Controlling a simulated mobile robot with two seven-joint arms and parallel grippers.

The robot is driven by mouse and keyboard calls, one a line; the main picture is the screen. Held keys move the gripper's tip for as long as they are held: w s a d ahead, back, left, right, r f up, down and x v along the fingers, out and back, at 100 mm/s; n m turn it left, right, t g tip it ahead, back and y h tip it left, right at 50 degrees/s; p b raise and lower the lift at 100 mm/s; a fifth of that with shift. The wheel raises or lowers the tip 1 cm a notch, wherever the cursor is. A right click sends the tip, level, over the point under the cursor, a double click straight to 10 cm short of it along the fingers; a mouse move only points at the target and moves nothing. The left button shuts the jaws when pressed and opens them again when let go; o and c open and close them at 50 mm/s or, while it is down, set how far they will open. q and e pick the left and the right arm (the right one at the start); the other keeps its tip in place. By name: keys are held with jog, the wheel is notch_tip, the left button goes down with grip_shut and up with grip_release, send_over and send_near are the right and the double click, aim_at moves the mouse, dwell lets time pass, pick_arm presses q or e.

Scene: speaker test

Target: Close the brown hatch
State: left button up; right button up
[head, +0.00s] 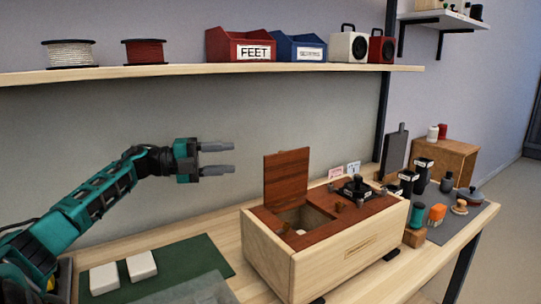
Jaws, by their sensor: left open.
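The brown hatch (286,178) stands upright, open, at the back left of the top of a pale wooden box (320,262). Below it the square opening (303,216) in the box's brown top is uncovered, and its inside shows partly. My left gripper (234,158) comes in from the left with its two fingers apart and empty. It appears to the left of the hatch in the picture, near the height of its upper edge, and apart from it. My right gripper is not in view.
A black device (355,188) sits on the box's right half. Black containers, an orange item (437,213) and a wooden crate (443,160) stand at the right. A green mat (190,262) with two white blocks lies at the left. A shelf (200,71) with spools and bins runs above.

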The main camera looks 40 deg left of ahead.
aim_at(271, 156)
pick_arm(q)
jog(key=p+x, duration=0.1)
jog(key=x, duration=1)
jog(key=shift+w+d+f, duration=0.1)
jog(key=shift+w+d, duration=0.1)
jog(key=shift+w, duration=0.05)
jog(key=shift+c, duration=0.5)
grip_shut()
